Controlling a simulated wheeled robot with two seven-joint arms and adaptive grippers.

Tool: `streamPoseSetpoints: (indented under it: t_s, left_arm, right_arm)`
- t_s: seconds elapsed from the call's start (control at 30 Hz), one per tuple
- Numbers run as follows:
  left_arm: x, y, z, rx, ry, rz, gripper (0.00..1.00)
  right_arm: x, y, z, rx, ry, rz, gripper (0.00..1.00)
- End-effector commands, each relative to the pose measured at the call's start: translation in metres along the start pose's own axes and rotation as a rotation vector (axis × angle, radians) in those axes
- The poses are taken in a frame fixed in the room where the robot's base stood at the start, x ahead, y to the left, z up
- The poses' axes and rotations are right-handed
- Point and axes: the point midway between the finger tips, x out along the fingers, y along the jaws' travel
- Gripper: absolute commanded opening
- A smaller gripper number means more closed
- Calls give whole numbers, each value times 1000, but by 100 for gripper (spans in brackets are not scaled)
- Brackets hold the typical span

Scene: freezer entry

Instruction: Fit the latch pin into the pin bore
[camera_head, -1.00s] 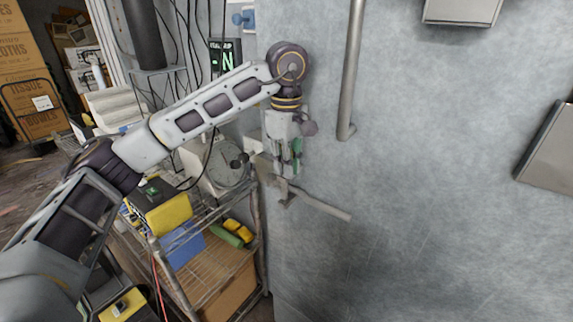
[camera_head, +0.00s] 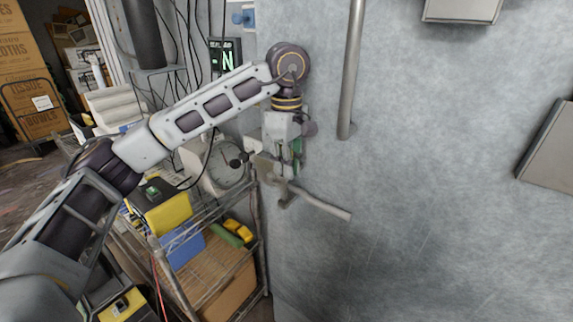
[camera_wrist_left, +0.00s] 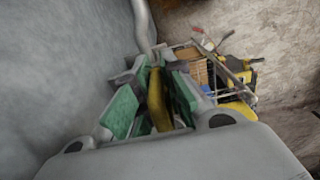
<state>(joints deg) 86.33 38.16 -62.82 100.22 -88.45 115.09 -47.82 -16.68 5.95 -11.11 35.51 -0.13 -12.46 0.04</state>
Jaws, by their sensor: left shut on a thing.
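My left gripper (camera_head: 286,168) points down beside the freezer door's edge, just above the latch. In the left wrist view its green-padded fingers (camera_wrist_left: 155,85) are shut on a yellowish latch pin (camera_wrist_left: 157,100). In the head view the pin is too small and too covered by the fingers to make out. The latch handle (camera_head: 322,206) slants down to the right from a small bracket (camera_head: 287,198) on the door, close under the fingertips. The pin bore cannot be made out; I cannot tell whether the pin's tip touches it. My right gripper is out of view.
The grey freezer door (camera_head: 430,210) fills the right side, with a long vertical bar handle (camera_head: 351,70) right of the gripper. A round dial scale (camera_head: 226,163) and a wire shelf cart (camera_head: 205,217) with yellow and blue items stand close on the left.

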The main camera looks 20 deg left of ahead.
Motion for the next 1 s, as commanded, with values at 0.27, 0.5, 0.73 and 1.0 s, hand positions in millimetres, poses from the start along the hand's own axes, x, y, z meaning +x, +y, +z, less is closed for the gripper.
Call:
streamPoseSetpoints:
  t_s: [0.27,0.5,0.73,1.0]
  left_arm:
    - [3,0,0,0,0,0,0]
    - [5,0,0,0,0,0,0]
    - [4,0,0,0,0,-1,0]
    - [-1,0,0,0,0,0,0]
  right_arm:
    - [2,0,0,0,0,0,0]
    - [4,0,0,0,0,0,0]
    - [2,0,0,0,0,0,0]
    - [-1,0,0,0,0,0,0]
